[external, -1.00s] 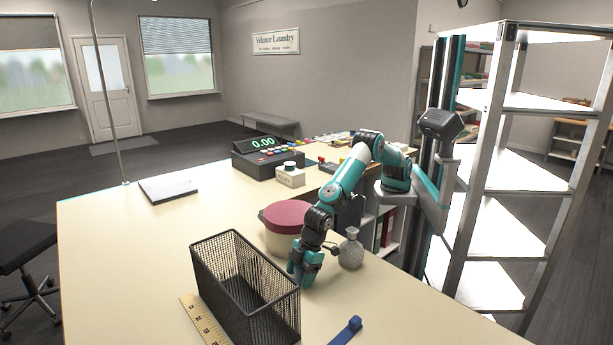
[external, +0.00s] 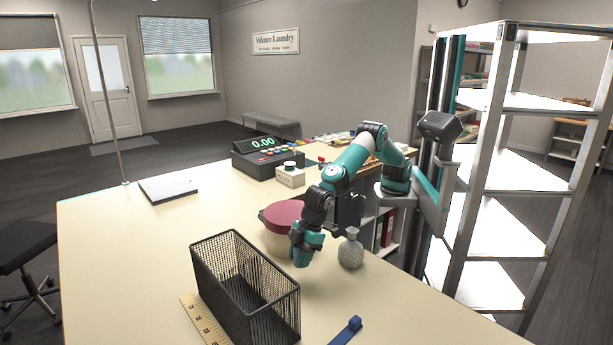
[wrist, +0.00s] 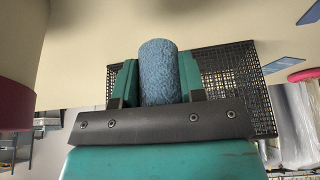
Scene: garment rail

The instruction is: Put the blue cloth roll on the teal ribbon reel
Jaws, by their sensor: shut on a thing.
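My gripper (external: 303,258) is above the counter, in front of the maroon-lidded tub and behind the wire basket. In the wrist view my gripper (wrist: 158,85) is shut on the blue cloth roll (wrist: 160,72), a speckled blue cylinder that stands out between the two teal fingers. In the external view the fingers hide the roll. I cannot make out a teal ribbon reel in either view.
The black wire basket (external: 268,304) stands close to my gripper, with a yellow ruler (external: 203,318) beside it. The maroon-lidded tub (external: 282,216) and a grey glass bottle (external: 350,250) are near. A blue strip (external: 347,331) lies at the front.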

